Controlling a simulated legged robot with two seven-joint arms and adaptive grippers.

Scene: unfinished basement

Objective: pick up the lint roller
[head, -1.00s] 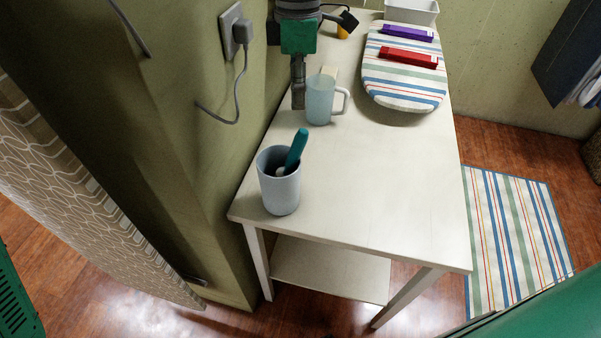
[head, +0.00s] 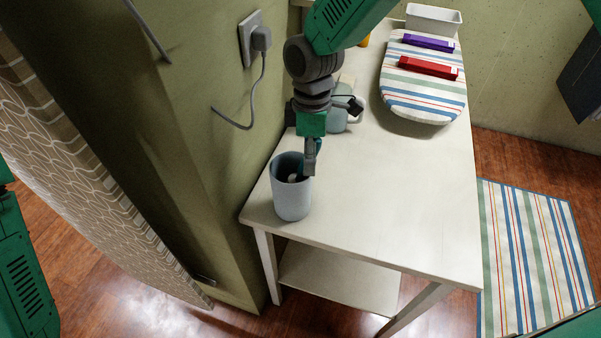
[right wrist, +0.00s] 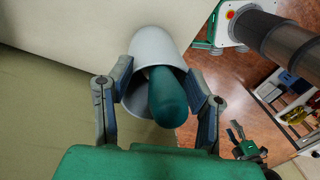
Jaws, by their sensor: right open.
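The lint roller (right wrist: 168,97) stands in a grey-blue cup (head: 291,198) near the front left corner of the white table. Its rounded teal handle sticks up out of the cup and points at the camera in the right wrist view. In the head view my gripper mostly hides the handle. My right gripper (head: 309,165) is just above the cup's mouth. In the right wrist view its open fingers (right wrist: 160,86) lie on either side of the handle and the cup's rim (right wrist: 142,50). Whether they touch either is unclear.
A striped ironing board (head: 424,100) with a purple box (head: 428,43) and a red box (head: 428,67) lies farther back. A white bin (head: 433,19) is behind it. The wall is close on the left.

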